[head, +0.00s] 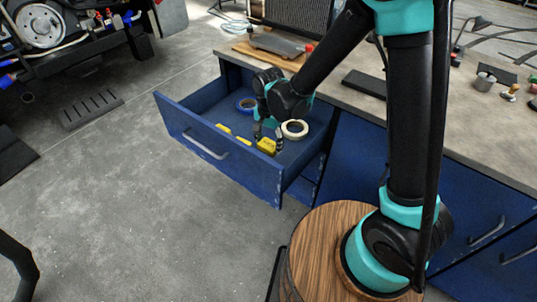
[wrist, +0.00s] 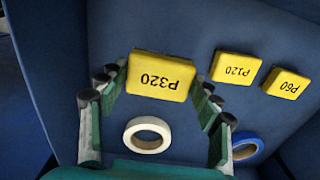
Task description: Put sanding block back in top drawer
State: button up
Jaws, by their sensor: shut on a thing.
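My gripper (head: 268,138) reaches down into the open blue top drawer (head: 190,128). It is shut on a yellow sanding block (head: 266,146); in the wrist view the block, marked P320 (wrist: 160,77), sits between the fingers. It looks larger there than the other blocks, so it seems held above the drawer floor; the exact gap cannot be told. Two more yellow blocks, P120 (wrist: 236,68) and P60 (wrist: 286,83), lie on the drawer floor to its right in the wrist view.
A white tape roll (head: 294,129) and a blue tape roll (head: 247,105) lie in the drawer. The grey worktop (head: 420,118) above carries a dark flat piece (head: 364,84) and small tools. A round wooden top (head: 322,226) stands in front.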

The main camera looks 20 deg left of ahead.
aim_at(269, 155)
jog(key=shift+f, duration=3.15)
jog(key=shift+f, duration=0.15)
jog(key=o, duration=1.1)
notch_tip(269, 155, up, 12)
jog(key=shift+r, duration=0.15)
jog(key=d+r+n+t, duration=0.3)
jog(key=d, duration=2.4)
jog(key=shift+n+t, duration=0.6)
jog(key=shift+n, duration=0.1)
jog(key=s+d, duration=0.1)
jog(key=d, duration=0.2)
jog(key=s+d+f, duration=0.1)
jog(key=s+d, duration=0.1)
jog(key=d, duration=0.1)
jog(key=s+d, duration=0.1)
jog(key=d, duration=0.2)
jog(key=shift+s+d+f, duration=0.15)
jog(key=shift+d+f, duration=0.25)
